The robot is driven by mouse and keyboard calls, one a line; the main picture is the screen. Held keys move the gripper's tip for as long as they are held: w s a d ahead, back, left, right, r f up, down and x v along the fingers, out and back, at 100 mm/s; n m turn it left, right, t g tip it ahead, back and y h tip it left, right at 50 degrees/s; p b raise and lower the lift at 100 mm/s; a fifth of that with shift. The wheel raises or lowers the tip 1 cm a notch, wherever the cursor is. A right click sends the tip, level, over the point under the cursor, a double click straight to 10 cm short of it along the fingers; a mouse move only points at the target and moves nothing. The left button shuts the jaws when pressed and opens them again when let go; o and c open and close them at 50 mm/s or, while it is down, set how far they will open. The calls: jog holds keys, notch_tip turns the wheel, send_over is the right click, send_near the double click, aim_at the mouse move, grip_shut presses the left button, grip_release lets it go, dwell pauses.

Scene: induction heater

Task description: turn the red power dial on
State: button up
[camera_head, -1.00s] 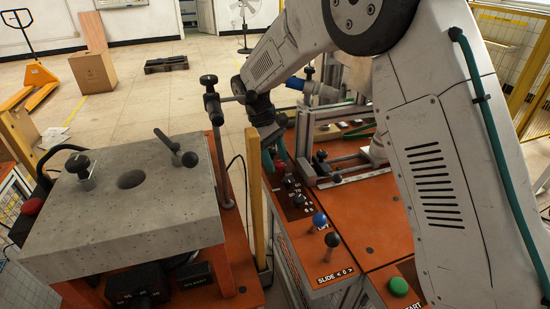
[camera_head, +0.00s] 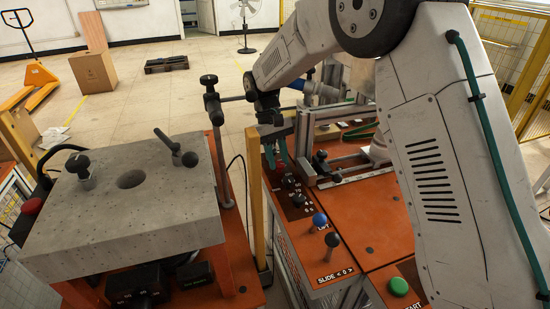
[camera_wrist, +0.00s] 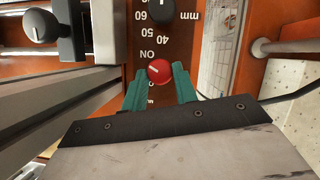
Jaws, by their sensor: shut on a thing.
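The red power dial (camera_wrist: 159,71) shows in the wrist view, between the teal fingertips of my gripper (camera_wrist: 159,82). Both fingers are shut on its sides. A pale mark slants across its face. The word ON is printed on the panel just above it in that view. In the head view my gripper (camera_head: 276,163) points down at the far end of the orange control panel (camera_head: 312,256), and the fingers largely hide the dial there.
A black dial (camera_wrist: 160,8) with a numbered mm scale is beside the red one. A metal rail frame (camera_head: 304,145) stands right of my gripper; a yellow post (camera_head: 256,195) stands left.

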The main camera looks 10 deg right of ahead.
jog(key=o, duration=1)
jog(key=shift+r, duration=0.15)
jog(key=v, duration=0.7)
jog(key=shift+w+r, duration=0.1)
jog(key=shift+r, duration=0.15)
jog(key=shift+a, duration=0.1)
jog(key=shift+c, duration=0.2)
